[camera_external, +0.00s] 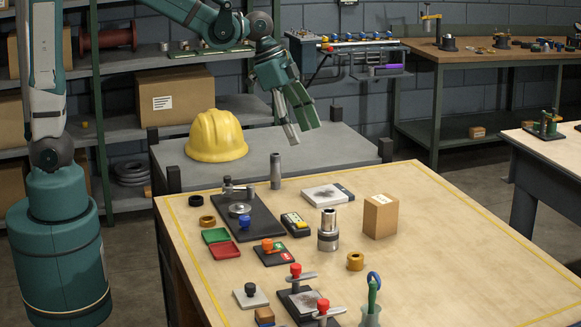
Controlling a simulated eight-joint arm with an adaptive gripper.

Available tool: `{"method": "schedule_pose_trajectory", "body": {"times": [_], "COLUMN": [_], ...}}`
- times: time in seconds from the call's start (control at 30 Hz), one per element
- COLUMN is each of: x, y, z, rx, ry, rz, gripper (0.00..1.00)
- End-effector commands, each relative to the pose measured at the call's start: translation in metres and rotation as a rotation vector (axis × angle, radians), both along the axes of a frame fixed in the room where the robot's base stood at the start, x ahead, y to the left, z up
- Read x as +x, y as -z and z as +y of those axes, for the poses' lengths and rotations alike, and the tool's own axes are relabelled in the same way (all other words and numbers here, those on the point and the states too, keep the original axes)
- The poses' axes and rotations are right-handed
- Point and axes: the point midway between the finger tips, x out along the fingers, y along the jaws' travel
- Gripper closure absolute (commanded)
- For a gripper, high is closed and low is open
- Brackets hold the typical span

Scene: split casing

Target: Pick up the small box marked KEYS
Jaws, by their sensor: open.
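A small brown cardboard box (380,217) stands upright on the right part of the wooden table. It has a pale label whose lettering is too small to read, so I cannot tell whether it says KEYS. A smaller brown block (265,314) lies at the front edge of the view, with no readable marking. My gripper (301,131) is open and empty. It hangs in the air near the back of the table, up and to the left of the cardboard box and well apart from it.
A metal cylinder (328,230) stands left of the cardboard box, and a brass ring (355,261) lies in front. A tall grey cylinder (276,171) stands near the back edge. A yellow helmet (217,136) sits on the grey bench behind. The table's right side is clear.

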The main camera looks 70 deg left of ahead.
Motion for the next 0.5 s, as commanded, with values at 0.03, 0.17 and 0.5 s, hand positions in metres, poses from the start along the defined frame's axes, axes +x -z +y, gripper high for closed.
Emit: {"method": "schedule_pose_trajectory", "body": {"times": [0.03, 0.17, 0.5], "x": [0.008, 0.025, 0.068], "y": [-0.002, 0.002, 0.017], "z": [-0.005, -0.018, -0.052], "rx": [0.0, 0.002, 0.006], "ry": [0.019, 0.074, 0.219], "rz": [0.003, 0.012, 0.029], "gripper": [0.37, 0.37, 0.37]}}
